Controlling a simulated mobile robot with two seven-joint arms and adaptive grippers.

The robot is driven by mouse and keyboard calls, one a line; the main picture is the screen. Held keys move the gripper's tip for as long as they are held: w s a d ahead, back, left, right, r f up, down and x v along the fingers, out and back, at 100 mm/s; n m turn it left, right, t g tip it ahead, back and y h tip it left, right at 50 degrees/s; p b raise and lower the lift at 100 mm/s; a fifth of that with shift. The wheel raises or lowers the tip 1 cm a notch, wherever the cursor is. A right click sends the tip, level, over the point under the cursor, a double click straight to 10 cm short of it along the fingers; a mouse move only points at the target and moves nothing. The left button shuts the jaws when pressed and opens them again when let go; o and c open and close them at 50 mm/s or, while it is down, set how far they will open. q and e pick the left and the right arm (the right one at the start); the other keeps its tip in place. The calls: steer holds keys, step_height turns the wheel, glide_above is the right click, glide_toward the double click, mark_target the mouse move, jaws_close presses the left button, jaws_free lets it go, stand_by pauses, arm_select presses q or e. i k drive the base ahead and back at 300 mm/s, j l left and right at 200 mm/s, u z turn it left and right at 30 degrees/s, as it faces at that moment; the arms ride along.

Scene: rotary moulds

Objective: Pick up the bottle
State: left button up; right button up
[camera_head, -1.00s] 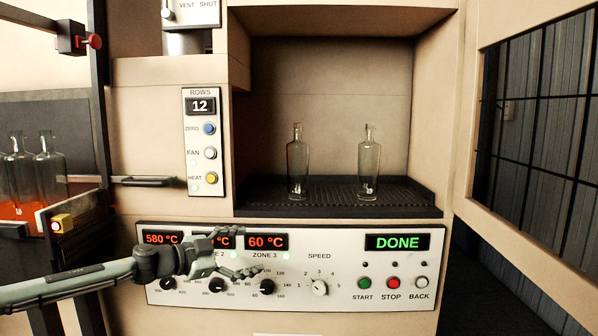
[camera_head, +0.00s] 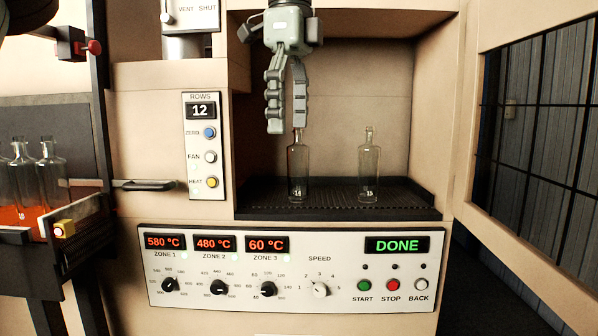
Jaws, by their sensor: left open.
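Two clear glass bottles stand upright on the dark ribbed shelf (camera_head: 335,205) inside the open chamber. The left bottle (camera_head: 298,172) carries the mark 14, and the right bottle (camera_head: 368,168) carries the mark 15. My left gripper (camera_head: 288,128) points down from the top of the view, just above and in front of the left bottle's neck. It is open and holds nothing. Its fingers partly hide the top of that neck. I cannot tell whether they touch the glass. My right gripper does not show.
The control panel (camera_head: 335,240) below the shelf reads DONE. A smaller panel (camera_head: 204,145) is left of the chamber, whose walls and ceiling bound the space. More bottles (camera_head: 50,178) stand at far left. A mesh-windowed door (camera_head: 470,165) is at right.

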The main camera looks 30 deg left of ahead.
mark_target(298, 154)
steer(key=i+j, duration=1.15)
steer(key=i, duration=0.1)
